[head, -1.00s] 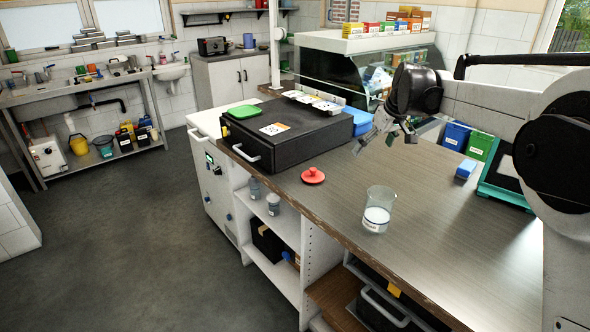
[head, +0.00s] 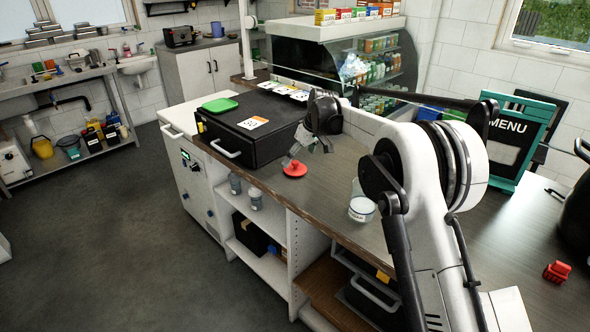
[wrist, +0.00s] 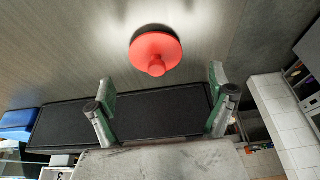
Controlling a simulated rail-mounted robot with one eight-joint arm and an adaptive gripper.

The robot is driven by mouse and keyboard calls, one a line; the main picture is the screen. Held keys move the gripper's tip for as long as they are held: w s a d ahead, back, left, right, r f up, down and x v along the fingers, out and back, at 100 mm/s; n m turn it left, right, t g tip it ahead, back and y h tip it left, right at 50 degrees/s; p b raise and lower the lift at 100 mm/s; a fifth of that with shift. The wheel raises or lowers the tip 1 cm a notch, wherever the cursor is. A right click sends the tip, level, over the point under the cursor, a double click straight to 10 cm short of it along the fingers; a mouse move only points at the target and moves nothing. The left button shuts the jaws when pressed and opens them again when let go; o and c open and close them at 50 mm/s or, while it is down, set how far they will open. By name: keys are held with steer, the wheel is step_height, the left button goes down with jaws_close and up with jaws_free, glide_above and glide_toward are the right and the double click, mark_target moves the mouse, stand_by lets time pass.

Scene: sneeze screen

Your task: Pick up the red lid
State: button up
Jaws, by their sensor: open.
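The red lid (head: 295,169) is a round disc with a knob. It lies on the brown counter (head: 330,208), close to the front edge. It also shows in the wrist view (wrist: 156,52), at the top middle, with its knob toward the picture's bottom. My gripper (head: 306,152) is just above and behind the lid in the head view. In the wrist view my gripper (wrist: 161,92) has its two green-padded fingers wide apart, with nothing between them. The lid appears beyond the fingertips, apart from them.
A black box (head: 250,138) with a green lid (head: 220,104) on top stands left of the red lid. A glass beaker (head: 362,203) with white contents stands to the right. A glass display case (head: 370,65) is behind. A red block (head: 557,271) lies far right.

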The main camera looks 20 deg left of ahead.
mark_target(296, 162)
steer(key=shift+w+p+x, duration=0.2)
steer(key=shift+x, duration=0.9)
steer(key=shift+w+p+x, duration=0.15)
steer(key=shift+x, duration=0.95)
steer(key=shift+w+a+f, duration=0.1)
steer(key=shift+a+f, duration=0.15)
steer(key=shift+f, duration=0.25)
steer(key=c, duration=1.1)
